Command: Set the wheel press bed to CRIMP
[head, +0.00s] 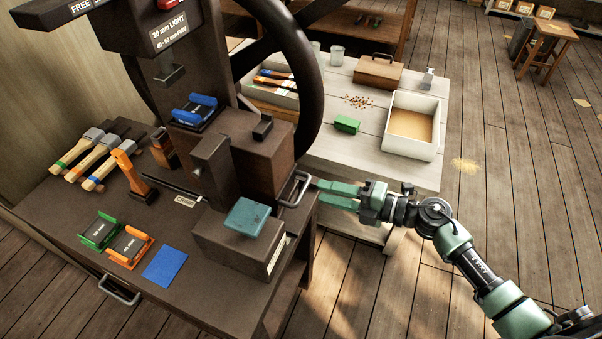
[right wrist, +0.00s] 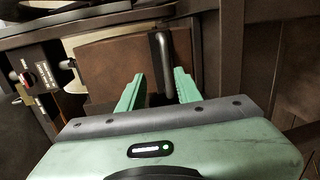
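The wheel press (head: 262,150) is a dark brown machine with a large black handwheel (head: 312,70) at its right. A blue cradle (head: 195,112) sits on it. A metal bar handle (head: 294,189) stands out from the press's lower right side; it also shows in the right wrist view (right wrist: 162,60). My right gripper (head: 319,190) is open just right of this handle. In the right wrist view its two green fingers (right wrist: 158,88) point at the handle, apart and empty. My left gripper is out of view.
Green (head: 101,231) and orange (head: 130,245) cradles and a blue pad (head: 165,267) lie on the press bench. A teal-topped block (head: 247,217) stands near the handle. A pale table (head: 345,155) with a tray (head: 440,130) stands behind my right gripper.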

